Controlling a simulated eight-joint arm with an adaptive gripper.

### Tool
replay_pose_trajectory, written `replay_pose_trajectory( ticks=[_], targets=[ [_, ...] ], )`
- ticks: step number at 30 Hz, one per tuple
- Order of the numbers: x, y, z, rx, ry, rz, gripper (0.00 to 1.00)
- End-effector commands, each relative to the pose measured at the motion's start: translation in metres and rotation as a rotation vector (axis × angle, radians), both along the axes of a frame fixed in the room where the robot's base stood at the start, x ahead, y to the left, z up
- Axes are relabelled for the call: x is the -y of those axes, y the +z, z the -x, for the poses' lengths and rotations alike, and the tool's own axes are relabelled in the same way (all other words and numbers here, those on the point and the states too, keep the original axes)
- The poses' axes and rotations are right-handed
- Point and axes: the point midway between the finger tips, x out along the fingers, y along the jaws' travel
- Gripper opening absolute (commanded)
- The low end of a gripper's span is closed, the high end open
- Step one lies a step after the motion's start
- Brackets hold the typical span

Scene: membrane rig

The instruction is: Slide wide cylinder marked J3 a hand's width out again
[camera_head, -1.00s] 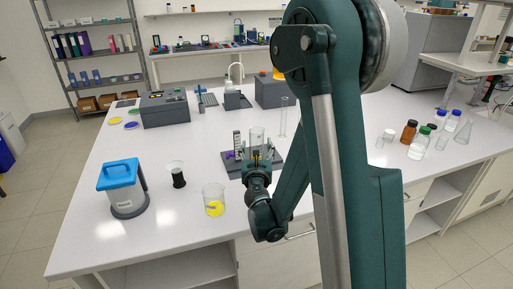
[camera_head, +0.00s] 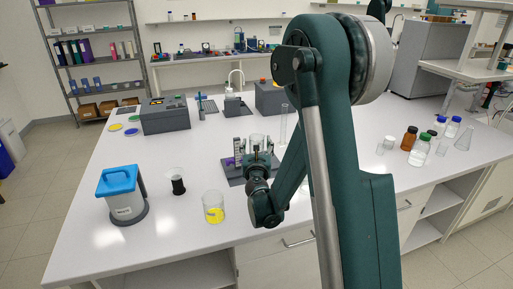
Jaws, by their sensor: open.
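A clear wide cylinder (camera_head: 257,141) shows at the dark rig base (camera_head: 233,180), just beyond my gripper. I cannot read any J3 mark on it at this size. My gripper (camera_head: 258,157) is open, pointing away over the rig, with its fingers at or near the cylinder's lower part. I cannot tell whether they touch it. My wrist hides the lower cylinder and part of the base. A grey upright with a purple part (camera_head: 236,155) stands on the base left of the gripper.
A tall thin glass cylinder (camera_head: 283,124) stands behind right of the rig. Bottles (camera_head: 420,150) stand far right.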

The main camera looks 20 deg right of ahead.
Motion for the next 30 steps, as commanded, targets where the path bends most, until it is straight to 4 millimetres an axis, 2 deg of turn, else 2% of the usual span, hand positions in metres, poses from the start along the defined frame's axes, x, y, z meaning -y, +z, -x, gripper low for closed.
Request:
replay_pose_trajectory(
  ticks=[9,18,30],
  targets=[
    [0.0004,0.0001,-0.001,0.0,0.0,0.0,0.56],
    [0.0003,0.0001,-0.001,0.0,0.0,0.0,0.19],
    [0.0004,-0.0002,0.007,0.0,0.0,0.0,0.19]
  ],
)
